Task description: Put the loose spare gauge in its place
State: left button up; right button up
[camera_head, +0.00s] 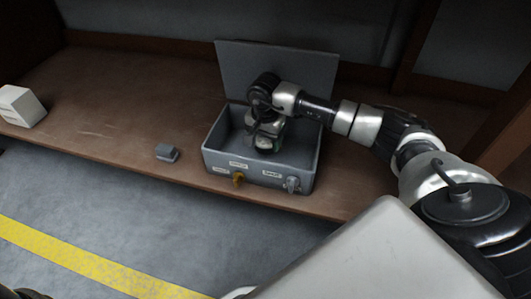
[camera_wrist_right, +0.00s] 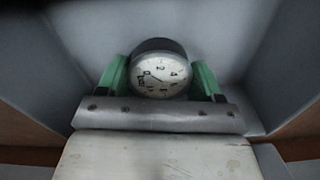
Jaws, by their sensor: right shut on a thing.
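The spare gauge (camera_wrist_right: 159,76) has a round white dial with black numbers and a dark rim. In the wrist view it sits between the two green finger pads of my right gripper (camera_wrist_right: 161,80), which is shut on it. In the head view my right gripper (camera_head: 265,142) reaches down into an open grey box (camera_head: 213,160). The gauge is hard to make out there. Grey box walls surround the gauge in the wrist view; whether it touches the floor I cannot tell.
The box's raised lid (camera_head: 300,66) stands behind my right arm. A small grey block (camera_head: 167,153) and a white box (camera_head: 20,106) lie left on the brown shelf (camera_head: 120,95).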

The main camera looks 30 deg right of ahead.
aim_at(265, 149)
jog(key=shift+f, duration=0.5)
notch_tip(265, 149, down, 3)
jog(key=shift+r+b, duration=0.1)
jog(key=shift+b, duration=1.15)
jog(key=shift+f, duration=0.3)
jog(key=shift+r, duration=0.2)
jog(key=shift+f, duration=0.15)
jog(key=o, duration=1)
